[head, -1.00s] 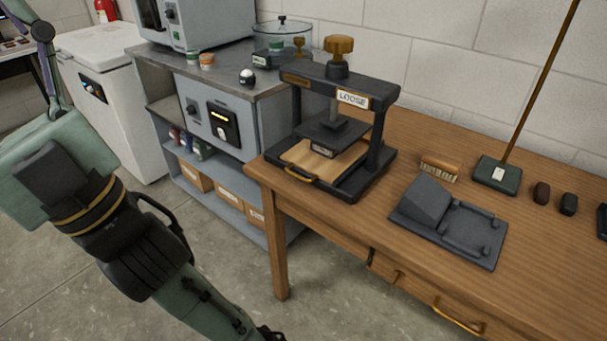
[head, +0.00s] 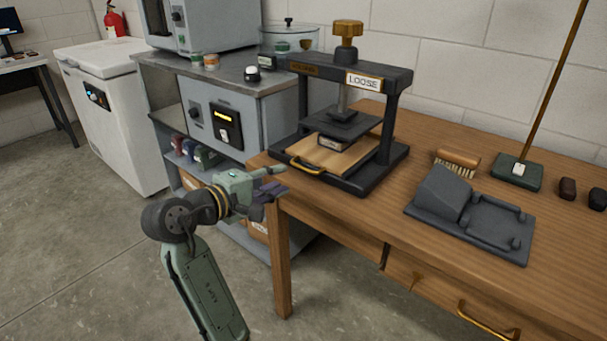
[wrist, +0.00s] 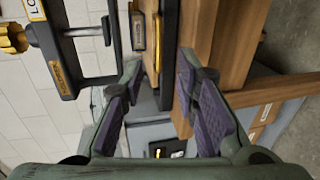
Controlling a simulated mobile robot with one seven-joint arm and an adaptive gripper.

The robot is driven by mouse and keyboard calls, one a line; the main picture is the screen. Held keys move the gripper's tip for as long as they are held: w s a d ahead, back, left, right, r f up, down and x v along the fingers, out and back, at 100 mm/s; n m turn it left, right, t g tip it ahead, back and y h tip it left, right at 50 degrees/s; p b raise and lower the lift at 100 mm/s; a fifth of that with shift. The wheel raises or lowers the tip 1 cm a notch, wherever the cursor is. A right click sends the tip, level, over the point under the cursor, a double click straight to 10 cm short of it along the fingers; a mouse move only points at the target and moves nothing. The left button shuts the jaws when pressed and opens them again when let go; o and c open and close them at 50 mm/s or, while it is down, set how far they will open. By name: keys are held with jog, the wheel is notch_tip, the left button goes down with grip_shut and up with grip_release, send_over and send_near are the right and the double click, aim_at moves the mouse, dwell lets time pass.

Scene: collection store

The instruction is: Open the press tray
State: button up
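The press (head: 388,125) stands at the left end of the wooden table, a black frame with a brass knob on top and a sign reading LOOSE. Its wooden tray (head: 330,158) lies under the raised plate, with a brass handle (head: 307,166) at the front edge. A small block is under the plate. My gripper (head: 279,179) is left of the table's end, a little lower than the tray handle and apart from it. In the wrist view my gripper (wrist: 160,88) has its purple-padded fingers spread and nothing between them. The handle (wrist: 157,42) shows beyond the fingertips.
On the table (head: 370,215) are a grey cradle (head: 470,215), a brush (head: 458,162) and a green-based stand with a tall rod (head: 517,172). A grey cabinet (head: 265,120) stands close behind my gripper. Floor at the left is clear.

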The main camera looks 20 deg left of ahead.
aim_at(303, 169)
jog(key=x, duration=1)
jog(key=shift+w, duration=0.1)
jog(key=shift+c, duration=0.3)
grip_shut()
